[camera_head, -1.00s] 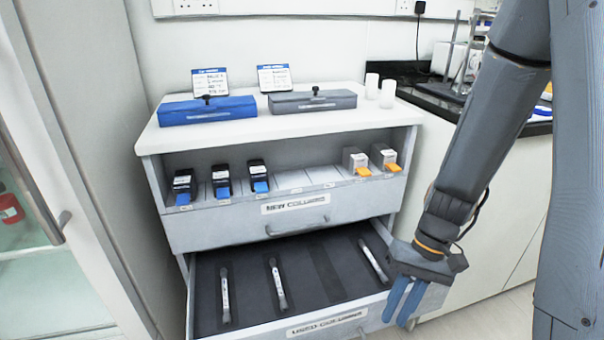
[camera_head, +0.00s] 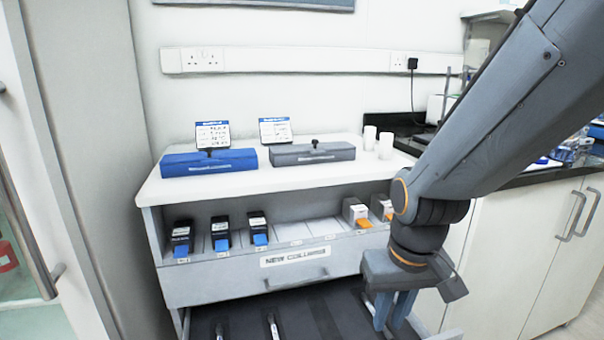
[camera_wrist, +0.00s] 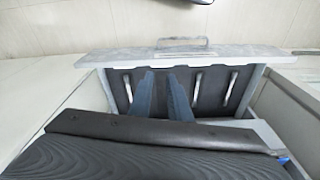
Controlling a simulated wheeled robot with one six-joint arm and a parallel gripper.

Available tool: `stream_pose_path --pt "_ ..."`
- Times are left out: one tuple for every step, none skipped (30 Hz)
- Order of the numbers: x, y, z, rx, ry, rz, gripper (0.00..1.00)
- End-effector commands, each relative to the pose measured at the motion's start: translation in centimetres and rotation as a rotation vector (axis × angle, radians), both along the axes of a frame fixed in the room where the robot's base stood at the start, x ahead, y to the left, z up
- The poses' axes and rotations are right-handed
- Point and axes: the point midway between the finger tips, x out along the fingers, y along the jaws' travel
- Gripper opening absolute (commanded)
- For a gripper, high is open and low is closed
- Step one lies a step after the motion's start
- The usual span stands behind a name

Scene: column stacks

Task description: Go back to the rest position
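My gripper (camera_head: 393,312) hangs fingers-down at the right end of the open lower drawer in the head view. Its two blue-grey fingers also show in the wrist view (camera_wrist: 161,75), with a gap between them and nothing held. Beyond the fingers, the dark drawer liner (camera_wrist: 213,98) holds slim columns, among them a left one (camera_wrist: 127,85), one near the middle (camera_wrist: 196,80) and a right one (camera_wrist: 230,85). In the head view, the upper ends of two columns (camera_head: 272,326) show at the bottom edge. My gripper hides the drawer's right part there.
The upper drawer (camera_head: 240,275), labelled NEW COLUMNS, is shut. Its shelf above holds several small boxes (camera_head: 220,235). A blue case (camera_head: 210,163), a grey case (camera_head: 312,153) and white cups (camera_head: 385,145) stand on top. A bench (camera_head: 520,210) is right, a cabinet door left.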

Motion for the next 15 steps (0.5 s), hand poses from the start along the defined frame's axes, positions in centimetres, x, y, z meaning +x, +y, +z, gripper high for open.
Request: stream_pose_path --pt "-0.7 0.8 0.6 0.003 0.011 0.022 0.17" --pt "-1.1 1.2 0.9 0.003 0.021 0.033 0.17" --pt "-1.7 1.7 1.3 0.005 0.033 0.045 0.17" --pt "-2.2 2.1 1.6 0.007 0.042 0.056 0.17" --pt "-2.6 2.4 1.9 0.009 0.051 0.066 0.17" --pt "-3.2 2.9 2.3 0.009 0.064 0.08 0.17" --pt "-3.7 3.2 2.6 0.01 0.073 0.091 0.17" --pt "-4.2 3.5 2.9 0.011 0.081 0.101 0.17" --pt "-4.8 3.9 3.3 0.011 0.094 0.116 0.17" --pt "-5.3 4.2 3.6 0.012 0.102 0.126 0.17" --pt "-5.8 4.5 3.8 0.013 0.111 0.137 0.17" --pt "-6.4 4.9 4.2 0.014 0.124 0.151 0.17" --pt "-7.0 5.2 4.5 0.015 0.133 0.161 0.17" --pt "-7.4 5.4 4.8 0.015 0.141 0.171 0.17" --pt "-7.3 5.0 5.1 0.013 0.143 0.155 0.17"
